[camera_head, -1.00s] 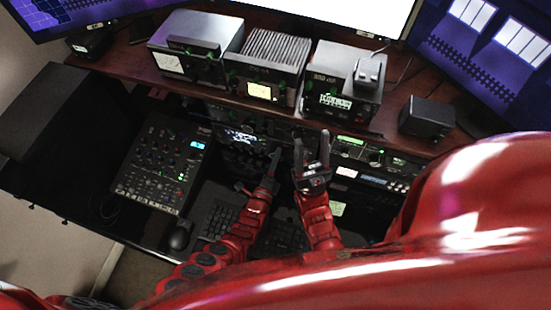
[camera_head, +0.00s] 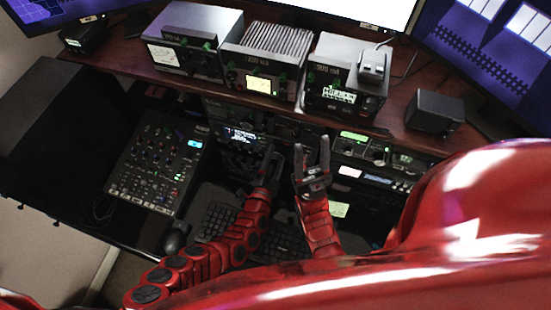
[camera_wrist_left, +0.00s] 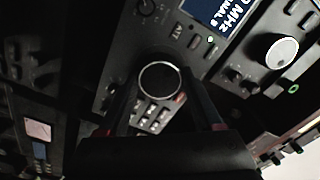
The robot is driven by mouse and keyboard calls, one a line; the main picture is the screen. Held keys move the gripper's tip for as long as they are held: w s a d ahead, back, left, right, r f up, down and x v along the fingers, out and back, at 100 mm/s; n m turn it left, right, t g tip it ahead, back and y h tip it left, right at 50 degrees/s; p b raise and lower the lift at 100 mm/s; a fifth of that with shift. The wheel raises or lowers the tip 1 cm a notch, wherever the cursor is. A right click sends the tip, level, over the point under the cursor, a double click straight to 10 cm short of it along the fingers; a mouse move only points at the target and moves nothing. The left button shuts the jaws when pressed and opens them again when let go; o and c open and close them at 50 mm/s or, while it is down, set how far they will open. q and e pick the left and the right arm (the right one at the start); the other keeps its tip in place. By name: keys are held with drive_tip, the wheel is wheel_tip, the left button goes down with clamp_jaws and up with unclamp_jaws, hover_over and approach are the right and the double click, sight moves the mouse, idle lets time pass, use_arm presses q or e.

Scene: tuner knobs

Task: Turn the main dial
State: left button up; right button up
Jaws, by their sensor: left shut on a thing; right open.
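The main dial (camera_wrist_left: 159,82) is a round black knob with a pale rim, seen in the left wrist view on the dark radio panel, below a lit display (camera_wrist_left: 212,14). My left gripper (camera_wrist_left: 165,92) has one finger on each side of the dial and is shut on it. In the head view the left gripper (camera_head: 271,163) reaches the radio front (camera_head: 238,135) and its fingers hide the dial. My right gripper (camera_head: 312,158) is open and empty, fingers pointing at the shelf front, to the right of the left one.
A white-capped knob (camera_wrist_left: 281,53) sits on the panel right of the dial. A keyboard (camera_head: 220,219) and mouse (camera_head: 174,243) lie below my arms. A mixer (camera_head: 158,160) stands at left. Several radio boxes (camera_head: 263,75) stand on the wooden shelf (camera_head: 400,110) above.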

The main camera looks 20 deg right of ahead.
use_arm(q)
drive_tip(key=shift+f, duration=0.15)
idle(0.4)
drive_tip(key=o, duration=1.4)
drive_tip(key=p+v, duration=0.5)
drive_tip(key=v, duration=1.1)
drive_tip(key=shift+a, duration=0.1)
drive_tip(key=shift+s+a, duration=0.4)
drive_tip(key=shift+s, duration=0.2)
